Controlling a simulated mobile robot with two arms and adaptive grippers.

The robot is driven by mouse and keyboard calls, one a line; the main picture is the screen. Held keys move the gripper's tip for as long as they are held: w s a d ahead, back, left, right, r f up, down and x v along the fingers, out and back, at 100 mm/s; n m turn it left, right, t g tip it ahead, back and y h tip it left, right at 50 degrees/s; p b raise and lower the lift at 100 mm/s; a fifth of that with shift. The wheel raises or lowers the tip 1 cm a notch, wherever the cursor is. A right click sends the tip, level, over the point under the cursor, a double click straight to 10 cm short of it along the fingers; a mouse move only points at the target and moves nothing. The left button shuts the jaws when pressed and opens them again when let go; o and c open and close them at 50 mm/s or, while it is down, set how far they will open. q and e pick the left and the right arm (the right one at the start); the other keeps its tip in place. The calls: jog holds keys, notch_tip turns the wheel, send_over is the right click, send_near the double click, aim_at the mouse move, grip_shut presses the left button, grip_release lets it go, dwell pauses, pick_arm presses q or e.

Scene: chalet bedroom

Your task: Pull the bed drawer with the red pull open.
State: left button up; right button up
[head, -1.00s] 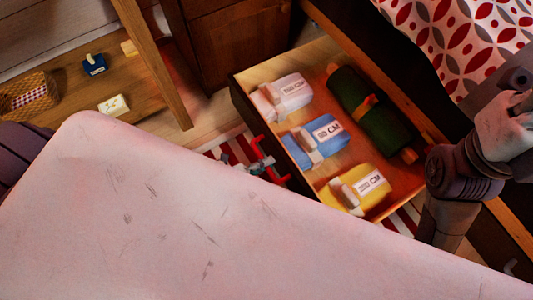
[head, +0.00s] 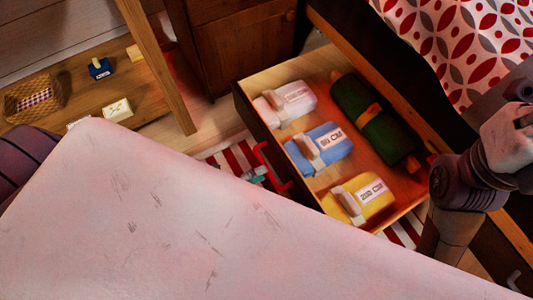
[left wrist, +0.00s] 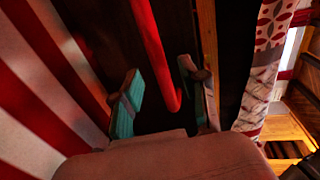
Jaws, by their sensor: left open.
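The bed drawer (head: 240,104) stands pulled well out from under the bed. Its red pull (head: 285,186) is on the front face, partly hidden by my pale arm. My left gripper (head: 256,174) is at the pull, with only its teal fingertips showing past the arm. In the left wrist view, its two fingers (left wrist: 160,75) are apart and the red pull (left wrist: 150,45) runs lengthwise between them, not clamped. The right arm's links show at the right of the head view; its gripper does not show.
The drawer holds white (head: 290,102), blue (head: 325,145) and yellow (head: 362,200) labelled bundles and a green roll (head: 368,118). A wooden cabinet (head: 235,45) stands close by. A striped rug (head: 226,158) lies below the drawer front. A basket (head: 35,98) sits at the left.

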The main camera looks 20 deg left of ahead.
pick_arm(q)
jog(key=v, duration=0.8)
jog(key=shift+s+a, duration=0.15)
